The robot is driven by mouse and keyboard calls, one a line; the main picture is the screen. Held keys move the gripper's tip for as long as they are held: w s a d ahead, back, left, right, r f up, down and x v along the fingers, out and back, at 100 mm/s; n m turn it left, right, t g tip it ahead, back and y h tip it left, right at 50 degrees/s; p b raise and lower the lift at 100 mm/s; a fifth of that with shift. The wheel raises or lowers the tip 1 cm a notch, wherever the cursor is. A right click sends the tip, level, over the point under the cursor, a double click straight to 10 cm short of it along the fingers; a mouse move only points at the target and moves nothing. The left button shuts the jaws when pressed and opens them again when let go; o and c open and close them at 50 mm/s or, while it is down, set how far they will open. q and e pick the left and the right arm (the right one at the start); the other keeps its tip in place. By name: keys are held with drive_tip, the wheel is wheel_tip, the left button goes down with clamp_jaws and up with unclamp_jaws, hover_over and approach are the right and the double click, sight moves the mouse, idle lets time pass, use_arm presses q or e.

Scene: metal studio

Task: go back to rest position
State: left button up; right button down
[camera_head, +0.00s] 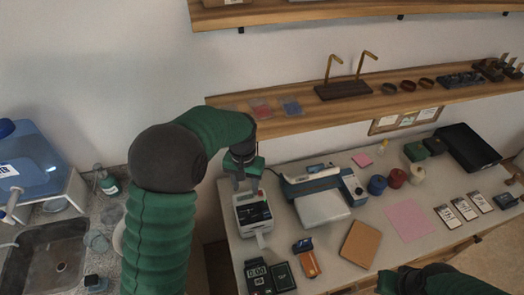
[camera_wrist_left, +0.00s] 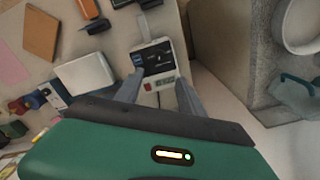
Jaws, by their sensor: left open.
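My left arm (camera_head: 165,215) is green with a dark elbow and reaches over the bench from the left. My left gripper (camera_head: 243,183) points down just above a white device with a black face (camera_head: 252,213). In the left wrist view, the fingers of the left gripper (camera_wrist_left: 158,88) are spread, with nothing held between them. The white device (camera_wrist_left: 155,60) shows beyond the fingertips. Part of my right arm (camera_head: 450,283) shows at the bottom right of the head view. Its fingers cannot be made out.
The bench holds a blue-and-white machine (camera_head: 320,195), a brown notebook (camera_head: 360,243), an orange item (camera_head: 306,262), a black keypad device (camera_head: 270,277) and a pink sheet (camera_head: 407,221). A wooden shelf (camera_head: 300,122) runs above. A sink (camera_head: 45,262) lies left.

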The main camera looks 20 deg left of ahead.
use_arm(q)
drive_tip(key=s+d+f+t+b, duration=0.1)
drive_tip(key=s+d+b, duration=0.1)
drive_tip(key=s, duration=0.6)
drive_tip(key=s+d+f+m+t+b, duration=0.1)
drive_tip(key=s+d+f+b, duration=0.1)
drive_tip(key=s, duration=0.6)
drive_tip(key=shift+d+f+t, duration=0.3)
drive_tip(key=shift+d, duration=0.15)
drive_tip(key=shift+w+a, duration=0.1)
